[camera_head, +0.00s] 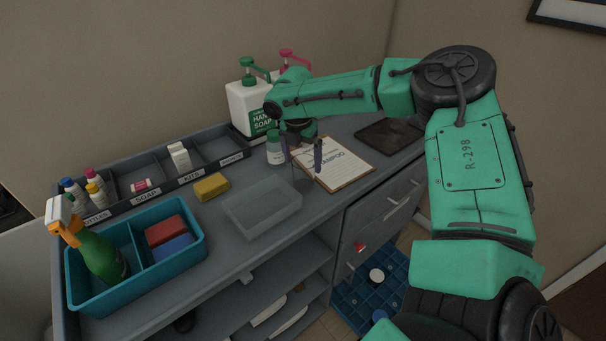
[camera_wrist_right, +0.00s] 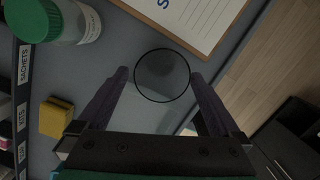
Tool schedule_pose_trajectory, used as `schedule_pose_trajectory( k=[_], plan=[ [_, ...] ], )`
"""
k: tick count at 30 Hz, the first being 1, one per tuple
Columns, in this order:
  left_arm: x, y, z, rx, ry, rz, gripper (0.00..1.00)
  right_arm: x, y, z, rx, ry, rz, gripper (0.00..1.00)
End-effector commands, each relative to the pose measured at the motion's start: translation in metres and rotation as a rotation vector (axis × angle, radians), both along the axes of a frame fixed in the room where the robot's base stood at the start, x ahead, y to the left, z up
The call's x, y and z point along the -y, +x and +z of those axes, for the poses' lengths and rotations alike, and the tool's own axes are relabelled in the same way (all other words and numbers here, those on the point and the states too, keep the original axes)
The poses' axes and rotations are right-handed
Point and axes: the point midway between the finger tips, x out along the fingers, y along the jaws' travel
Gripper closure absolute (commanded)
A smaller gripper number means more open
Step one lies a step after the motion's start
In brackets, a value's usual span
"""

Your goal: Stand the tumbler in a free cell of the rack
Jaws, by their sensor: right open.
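The tumbler (camera_wrist_right: 162,76) is clear, with a thin dark round rim, seen from above in the wrist view. In the head view it is faint, below my right gripper (camera_head: 302,158), on the counter beside the clipboard. My right gripper (camera_wrist_right: 160,74) is open, its two fingers on either side of the tumbler's rim; I cannot tell whether they touch it. The rack (camera_head: 345,292) is a blue crate with cells, low down at the counter's front. A white round item (camera_head: 376,275) and a blue one sit in it. My arm hides part of the rack. My left gripper is out of view.
A green-capped bottle (camera_head: 275,148) stands just left of my gripper, and a clipboard (camera_head: 338,165) lies right of it. A clear bin (camera_head: 262,208), a yellow sponge (camera_head: 211,186) and a teal caddy (camera_head: 137,262) are left. Soap pumps (camera_head: 246,105) stand behind.

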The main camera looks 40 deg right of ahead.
Motion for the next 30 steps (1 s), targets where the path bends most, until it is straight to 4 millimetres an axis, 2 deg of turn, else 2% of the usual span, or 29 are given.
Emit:
schedule_pose_trajectory(
  k=[1,2,3,6,11,12,14,18,19,26,30],
  plan=[
    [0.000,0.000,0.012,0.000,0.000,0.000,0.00,0.000,-0.002,-0.006,-0.008,-0.002,0.001,0.00],
    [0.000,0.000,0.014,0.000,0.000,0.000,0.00,0.000,-0.002,-0.012,-0.006,-0.001,0.001,0.00],
    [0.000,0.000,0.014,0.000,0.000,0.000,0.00,0.002,-0.001,-0.021,-0.006,-0.001,-0.001,0.00],
    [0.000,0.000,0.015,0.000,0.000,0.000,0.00,0.003,0.000,-0.032,-0.003,-0.001,-0.001,0.00],
    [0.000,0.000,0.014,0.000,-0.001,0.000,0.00,0.004,0.000,-0.035,0.000,-0.001,-0.001,0.00],
    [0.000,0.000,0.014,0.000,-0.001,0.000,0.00,0.004,0.000,-0.035,0.000,-0.001,-0.001,0.04],
    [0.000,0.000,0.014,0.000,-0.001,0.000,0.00,0.004,0.000,-0.034,0.000,-0.001,-0.001,0.27],
    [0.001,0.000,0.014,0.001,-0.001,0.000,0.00,0.004,0.000,-0.034,0.001,-0.001,-0.001,0.80],
    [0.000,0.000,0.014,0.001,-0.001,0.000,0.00,0.004,0.001,-0.034,0.001,-0.001,-0.001,0.88],
    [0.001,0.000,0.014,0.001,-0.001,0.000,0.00,0.004,0.001,-0.033,0.002,-0.001,-0.001,0.88],
    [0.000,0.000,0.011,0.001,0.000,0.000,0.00,0.004,0.002,-0.024,0.004,-0.001,-0.002,0.88]
  ],
)
